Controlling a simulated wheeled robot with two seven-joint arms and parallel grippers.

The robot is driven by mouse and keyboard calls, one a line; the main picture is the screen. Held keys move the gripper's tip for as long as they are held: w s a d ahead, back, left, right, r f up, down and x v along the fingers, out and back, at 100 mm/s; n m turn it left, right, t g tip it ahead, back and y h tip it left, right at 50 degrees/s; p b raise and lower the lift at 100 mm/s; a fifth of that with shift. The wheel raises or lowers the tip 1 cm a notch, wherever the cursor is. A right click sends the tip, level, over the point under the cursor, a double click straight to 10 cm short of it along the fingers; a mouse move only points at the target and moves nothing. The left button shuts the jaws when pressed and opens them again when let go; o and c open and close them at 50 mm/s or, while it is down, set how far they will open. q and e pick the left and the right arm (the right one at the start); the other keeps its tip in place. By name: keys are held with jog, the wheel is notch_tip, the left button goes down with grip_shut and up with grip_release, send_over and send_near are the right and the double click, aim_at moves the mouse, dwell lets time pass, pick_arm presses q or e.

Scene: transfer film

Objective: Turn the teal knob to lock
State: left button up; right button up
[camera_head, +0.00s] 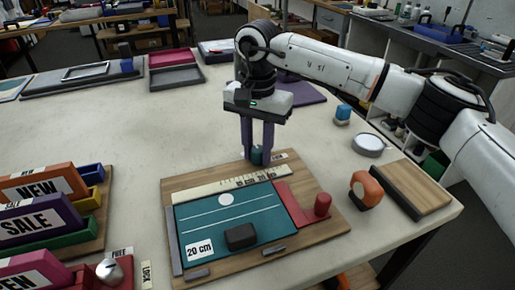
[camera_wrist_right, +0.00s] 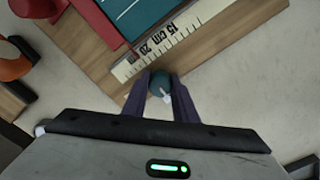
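The teal knob (camera_head: 257,156) stands at the far edge of a wooden board (camera_head: 334,217), beside a cream ruler strip (camera_head: 215,187). My right gripper (camera_head: 257,160) points straight down with its purple fingers on either side of the knob. In the right wrist view the knob (camera_wrist_right: 160,84) sits between the two fingertips of the gripper (camera_wrist_right: 160,85), with a pale mark on its top. The fingers look very close to the knob; whether both press on it is hard to tell. My left gripper is not in view.
The board also carries a teal panel marked 20 cm (camera_head: 262,210), a black block (camera_head: 240,237) and a red handle (camera_head: 322,205). An orange roll (camera_head: 366,190) and a wooden block (camera_head: 411,190) lie to the right. Sign holders (camera_head: 40,222) stand at left.

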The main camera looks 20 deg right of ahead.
jog(key=shift+m, duration=0.4)
jog(key=m, duration=0.3)
jog(key=shift+m, duration=0.4)
jog(key=m, duration=0.4)
jog(key=shift+m, duration=0.3)
jog(key=m, duration=0.8)
jog(key=shift+m, duration=0.3)
jog(key=o, duration=1)
jog(key=shift+o, duration=0.2)
